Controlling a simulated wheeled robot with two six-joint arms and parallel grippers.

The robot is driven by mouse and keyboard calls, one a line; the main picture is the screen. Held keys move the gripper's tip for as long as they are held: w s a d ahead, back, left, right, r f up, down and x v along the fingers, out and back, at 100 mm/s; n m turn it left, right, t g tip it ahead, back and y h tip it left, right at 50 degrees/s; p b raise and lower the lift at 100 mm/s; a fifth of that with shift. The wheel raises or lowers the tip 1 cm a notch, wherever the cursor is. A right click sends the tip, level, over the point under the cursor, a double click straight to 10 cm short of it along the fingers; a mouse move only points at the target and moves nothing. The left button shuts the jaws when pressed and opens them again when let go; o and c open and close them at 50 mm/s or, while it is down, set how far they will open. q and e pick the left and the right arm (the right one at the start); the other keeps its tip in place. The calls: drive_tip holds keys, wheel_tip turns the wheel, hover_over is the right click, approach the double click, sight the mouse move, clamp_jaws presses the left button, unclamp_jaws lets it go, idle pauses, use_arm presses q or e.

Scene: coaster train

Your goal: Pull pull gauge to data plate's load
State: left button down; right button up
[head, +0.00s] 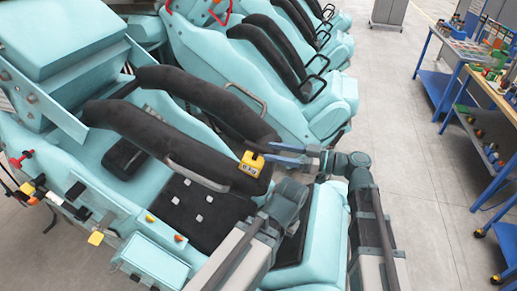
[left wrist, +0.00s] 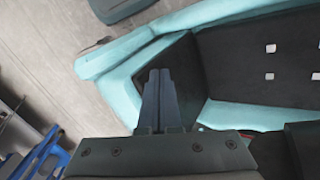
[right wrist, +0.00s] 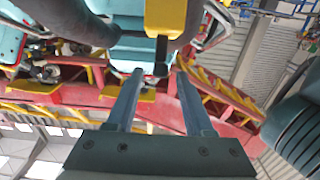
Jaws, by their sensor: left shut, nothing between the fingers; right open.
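The yellow pull gauge (head: 252,164) is at the rounded end of the near black padded restraint bar (head: 160,148). Its display is too small to read. In the right wrist view the gauge (right wrist: 165,18) is at the top, with a dark stem (right wrist: 161,55) below it. My right gripper (head: 272,153) is open beside the gauge; its fingertips (right wrist: 160,74) are on either side of the stem's line, with nothing gripped. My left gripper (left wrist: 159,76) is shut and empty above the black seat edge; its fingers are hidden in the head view. I cannot make out a data plate.
Teal train seats (head: 245,70) with black restraints and grey grab handles run to the back. A teal box (head: 150,262) is at the near side. Blue workbenches (head: 485,75) with tools stand at right. The grey floor (head: 400,130) between is clear.

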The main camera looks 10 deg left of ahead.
sight(249, 147)
drive_tip(key=shift+w+a, duration=0.1)
drive_tip(key=shift+a, duration=2.55)
clamp_jaws()
